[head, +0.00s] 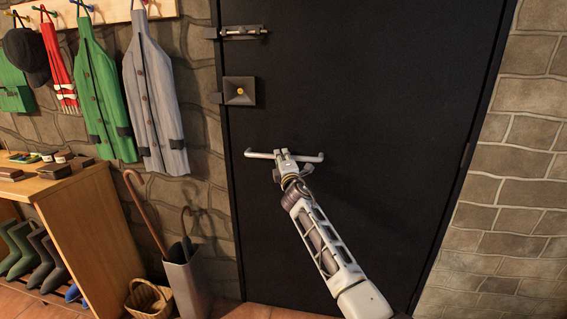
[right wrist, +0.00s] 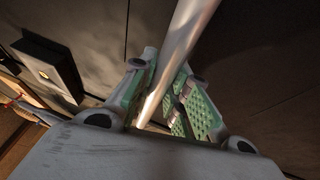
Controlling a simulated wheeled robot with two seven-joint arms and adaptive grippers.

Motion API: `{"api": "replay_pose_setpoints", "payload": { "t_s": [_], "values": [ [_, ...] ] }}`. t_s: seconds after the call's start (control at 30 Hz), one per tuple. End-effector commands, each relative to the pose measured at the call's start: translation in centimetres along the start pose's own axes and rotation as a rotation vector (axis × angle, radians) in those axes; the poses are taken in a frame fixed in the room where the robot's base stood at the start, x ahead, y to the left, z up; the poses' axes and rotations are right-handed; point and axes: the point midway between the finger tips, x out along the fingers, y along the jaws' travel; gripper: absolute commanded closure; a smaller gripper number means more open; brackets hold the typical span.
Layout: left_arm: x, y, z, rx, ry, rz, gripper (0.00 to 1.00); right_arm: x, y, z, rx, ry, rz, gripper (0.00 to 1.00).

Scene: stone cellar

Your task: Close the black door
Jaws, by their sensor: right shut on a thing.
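The black door (head: 370,85) fills the doorway in the head view and looks flush with its frame or nearly so; I cannot tell whether a small gap is left. A pale bar handle (head: 311,157) sits on its left half. My right gripper (head: 285,157) is shut on the handle near its middle. In the right wrist view the green-padded fingers (right wrist: 164,88) lie on either side of the handle bar (right wrist: 184,38). My left gripper is not in view.
A bolt (head: 242,32) and a lock box (head: 240,91) sit at the door's left edge. An umbrella stand (head: 188,283), a basket (head: 149,300) and a wooden shoe bench (head: 85,215) stand to the left. Coats (head: 155,95) hang above. A stone wall (head: 520,150) is on the right.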

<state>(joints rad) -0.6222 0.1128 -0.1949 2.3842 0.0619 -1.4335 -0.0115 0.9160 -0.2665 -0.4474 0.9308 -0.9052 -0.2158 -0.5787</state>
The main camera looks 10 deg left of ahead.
Motion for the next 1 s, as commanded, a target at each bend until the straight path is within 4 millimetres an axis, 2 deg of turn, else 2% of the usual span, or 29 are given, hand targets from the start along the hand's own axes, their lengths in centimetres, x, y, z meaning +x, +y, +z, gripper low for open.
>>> {"api": "replay_pose_setpoints", "payload": {
  "t_s": [0.73, 0.77, 0.8, 0.9, 1.0],
  "values": [
    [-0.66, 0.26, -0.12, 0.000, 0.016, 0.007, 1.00, 0.50, 0.05, 0.21, -0.002, -0.012, -0.001, 1.00],
    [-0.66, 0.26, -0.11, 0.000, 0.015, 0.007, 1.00, 0.50, 0.06, 0.22, -0.002, -0.012, -0.001, 0.80],
    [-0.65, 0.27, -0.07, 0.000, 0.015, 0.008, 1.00, 0.50, 0.08, 0.20, -0.002, -0.011, -0.001, 0.74],
    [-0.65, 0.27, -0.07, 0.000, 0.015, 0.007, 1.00, 0.47, 0.01, 0.05, -0.002, -0.009, -0.001, 0.62],
    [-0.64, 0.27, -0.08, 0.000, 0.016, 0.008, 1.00, 0.44, -0.05, -0.05, -0.001, -0.008, -0.001, 0.61]
  ]
}}
